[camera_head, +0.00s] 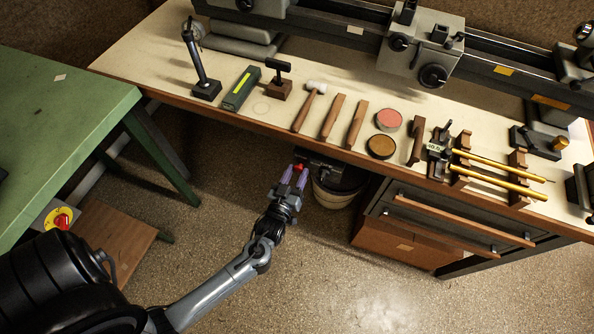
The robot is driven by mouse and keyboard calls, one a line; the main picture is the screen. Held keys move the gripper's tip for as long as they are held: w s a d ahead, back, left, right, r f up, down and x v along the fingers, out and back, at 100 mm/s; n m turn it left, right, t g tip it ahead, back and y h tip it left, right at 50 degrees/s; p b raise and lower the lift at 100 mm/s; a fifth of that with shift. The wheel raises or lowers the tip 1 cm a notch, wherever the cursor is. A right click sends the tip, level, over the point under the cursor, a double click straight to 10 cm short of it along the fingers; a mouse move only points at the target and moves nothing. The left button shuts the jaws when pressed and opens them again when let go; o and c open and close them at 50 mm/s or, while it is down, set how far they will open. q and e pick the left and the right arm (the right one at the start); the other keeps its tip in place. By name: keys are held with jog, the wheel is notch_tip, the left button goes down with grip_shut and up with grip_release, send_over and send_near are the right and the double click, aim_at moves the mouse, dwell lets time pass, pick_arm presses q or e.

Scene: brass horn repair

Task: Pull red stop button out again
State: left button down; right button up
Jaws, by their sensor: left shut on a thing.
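A small red button (299,167) shows between the fingertips of my left gripper (295,174), below the front edge of the workbench. The left gripper has purple fingers and is shut on it. The fingers hide most of the button, so I cannot tell whether it is pushed in or out. A dark box (325,168) is just behind the fingertips, under the bench edge. My right gripper is not in view.
A pale bucket (333,196) stands below the box. Drawers (450,218) are to the right. Tools lie along the workbench (160,62). The floor (330,285) in front is clear.

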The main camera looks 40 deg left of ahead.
pick_arm(q)
jog(key=c, duration=1.1)
grip_release()
jog(key=shift+r, duration=0.1)
jog(key=o, duration=0.5)
jog(key=shift+s+d, duration=0.1)
jog(key=shift+s, duration=0.1)
jog(key=shift+w, duration=0.1)
jog(key=p+v, duration=0.2)
jog(key=v, duration=0.9)
